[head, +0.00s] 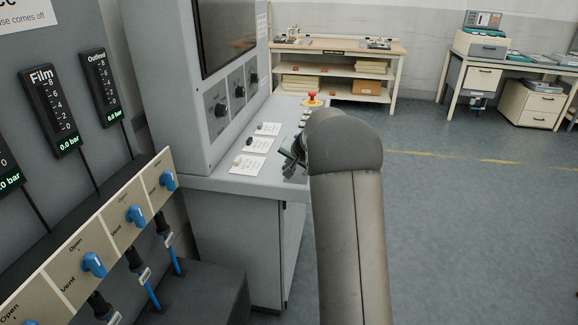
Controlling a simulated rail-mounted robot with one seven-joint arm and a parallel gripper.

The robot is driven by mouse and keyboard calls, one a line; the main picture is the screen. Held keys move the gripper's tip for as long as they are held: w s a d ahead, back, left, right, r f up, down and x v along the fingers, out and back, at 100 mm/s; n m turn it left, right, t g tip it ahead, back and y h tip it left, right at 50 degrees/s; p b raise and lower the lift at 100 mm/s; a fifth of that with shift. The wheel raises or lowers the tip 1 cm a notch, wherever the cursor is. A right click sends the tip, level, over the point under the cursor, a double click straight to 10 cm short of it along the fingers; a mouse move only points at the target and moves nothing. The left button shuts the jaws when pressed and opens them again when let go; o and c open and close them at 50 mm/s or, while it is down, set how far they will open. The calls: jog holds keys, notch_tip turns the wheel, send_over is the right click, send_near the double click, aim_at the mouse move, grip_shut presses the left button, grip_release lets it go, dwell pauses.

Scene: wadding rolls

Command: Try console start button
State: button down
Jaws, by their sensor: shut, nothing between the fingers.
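The grey console (222,183) stands left of centre, with a sloping desk top below an upright panel. On the desk lie several white label cards (257,146) with small controls beside them. A red mushroom button (312,97) on a yellow base is at the desk's far end. A row of small controls (304,118) runs in front of it, partly behind my arm. I cannot tell which control is the start button. My gripper (289,167) is shut and empty, low over the desk's right edge, right of the nearest label card. I cannot tell whether it touches the desk.
Blue valve handles (135,215) and pressure gauges (52,108) fill the left side. The console's upright panel carries black knobs (239,91) and a dark screen. A wooden shelf bench (335,48) and a desk (482,65) stand at the back. The floor at right is clear.

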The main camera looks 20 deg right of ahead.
jog(key=shift+r+p, duration=0.5)
jog(key=shift+r, duration=0.3)
jog(key=shift+r, duration=0.1)
jog(key=shift+r+p, duration=1.7)
jog(key=shift+r, duration=0.75)
